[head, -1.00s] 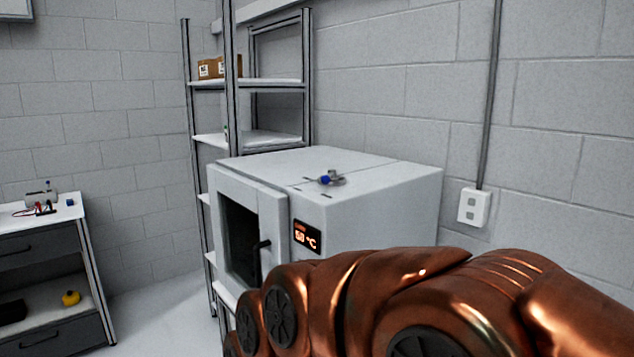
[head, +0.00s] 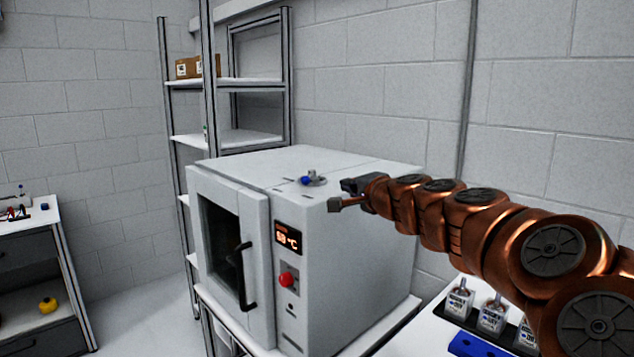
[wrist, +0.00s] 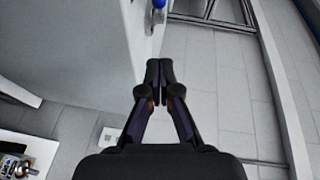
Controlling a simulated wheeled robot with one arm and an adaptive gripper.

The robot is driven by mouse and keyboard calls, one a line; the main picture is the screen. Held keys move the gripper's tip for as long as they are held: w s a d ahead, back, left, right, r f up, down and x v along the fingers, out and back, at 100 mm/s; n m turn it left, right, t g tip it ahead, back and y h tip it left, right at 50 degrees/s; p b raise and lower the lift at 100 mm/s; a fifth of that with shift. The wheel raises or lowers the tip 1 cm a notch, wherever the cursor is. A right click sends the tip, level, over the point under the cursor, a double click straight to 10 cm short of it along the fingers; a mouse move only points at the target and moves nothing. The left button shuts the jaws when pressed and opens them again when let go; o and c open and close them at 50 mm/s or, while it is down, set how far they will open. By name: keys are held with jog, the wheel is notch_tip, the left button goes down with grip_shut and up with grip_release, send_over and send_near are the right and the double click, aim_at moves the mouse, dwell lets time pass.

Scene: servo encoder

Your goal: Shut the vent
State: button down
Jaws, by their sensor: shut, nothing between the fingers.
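The vent (head: 313,179) is a small grey metal fitting with a blue part, on top of the white oven (head: 340,235). In the wrist view the blue part (wrist: 159,4) shows at the top edge, mostly cut off, so I cannot tell how far the vent is open. My gripper (head: 341,195) is just right of the vent in the head view, near the oven's top right edge and apart from the vent. In the wrist view my gripper (wrist: 160,66) has its fingertips together with nothing between them.
The oven door has a black handle (head: 245,276); a lit display (head: 288,238) and red button (head: 286,279) are beside it. Metal shelving (head: 240,139) stands behind. Labelled containers (head: 491,315) and a blue item (head: 480,346) are on a white surface at lower right.

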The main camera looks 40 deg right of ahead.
aim_at(317, 195)
jog(key=p+x, duration=0.2)
jog(key=x, duration=0.8)
jog(key=shift+s+p, duration=0.1)
jog(key=shift+p, duration=0.25)
jog(key=shift+w+a+f, duration=0.1)
jog(key=shift+w+a, duration=0.25)
jog(key=shift+w, duration=0.55)
jog(key=shift+w+a+f+p, duration=0.15)
jog(key=shift+w+a+p, duration=0.1)
jog(key=shift+w, duration=0.2)
jog(key=shift+w+a+f+p, duration=0.15)
jog(key=shift+w+p, duration=0.1)
jog(key=shift+w, duration=0.2)
